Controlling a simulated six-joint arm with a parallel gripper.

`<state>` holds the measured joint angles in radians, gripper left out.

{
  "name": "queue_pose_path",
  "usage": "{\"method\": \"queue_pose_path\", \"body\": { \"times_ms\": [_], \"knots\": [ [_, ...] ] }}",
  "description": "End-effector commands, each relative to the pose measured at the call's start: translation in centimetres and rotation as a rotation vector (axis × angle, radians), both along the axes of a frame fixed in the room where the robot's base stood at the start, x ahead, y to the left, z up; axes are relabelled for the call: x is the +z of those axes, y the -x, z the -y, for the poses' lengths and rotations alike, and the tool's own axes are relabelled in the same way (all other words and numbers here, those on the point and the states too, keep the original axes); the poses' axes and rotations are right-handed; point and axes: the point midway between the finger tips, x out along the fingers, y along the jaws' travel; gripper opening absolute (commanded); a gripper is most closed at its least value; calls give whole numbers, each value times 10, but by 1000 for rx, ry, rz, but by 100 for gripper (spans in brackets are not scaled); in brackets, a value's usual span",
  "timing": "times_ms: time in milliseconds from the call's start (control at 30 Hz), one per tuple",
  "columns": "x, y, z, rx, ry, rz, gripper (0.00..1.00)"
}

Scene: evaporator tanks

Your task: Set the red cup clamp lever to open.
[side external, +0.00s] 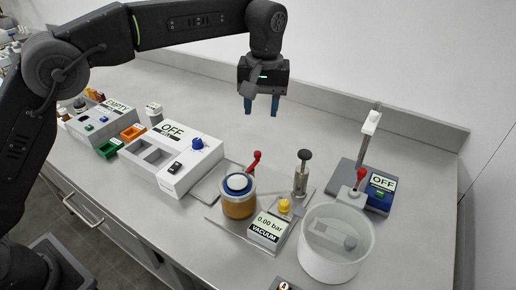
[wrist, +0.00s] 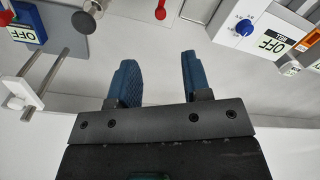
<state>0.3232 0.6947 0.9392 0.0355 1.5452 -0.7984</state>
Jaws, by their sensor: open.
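A red lever (side external: 254,160) with a ball end stands tilted beside the amber cup (side external: 239,205), which has a white and blue top. This lever also shows at the top edge of the wrist view (wrist: 160,10). A second red lever (side external: 361,176) stands at the white tank on the right. The pictures carry no label on either lever. My gripper (side external: 261,108) is open and empty, pointing down above the bench, behind and higher than the levers. Its two blue fingers (wrist: 157,75) are apart in the wrist view, with nothing between them.
A metal plunger post (side external: 302,172) and a vacuum gauge box (side external: 268,229) stand near the cup. A white box (side external: 190,175) marked OFF is at left. A white round tank (side external: 332,250) and a blue OFF unit (side external: 380,187) are at right. The bench behind is clear.

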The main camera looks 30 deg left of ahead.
Motion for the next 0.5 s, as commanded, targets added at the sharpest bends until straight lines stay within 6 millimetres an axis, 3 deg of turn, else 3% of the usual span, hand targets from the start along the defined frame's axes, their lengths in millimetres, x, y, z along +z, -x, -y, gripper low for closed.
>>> {"method": "queue_pose_path", "body": {
  "times_ms": [500],
  "knots": [
    [-100,3,-6,-1,0,-2,44]
  ]
}}
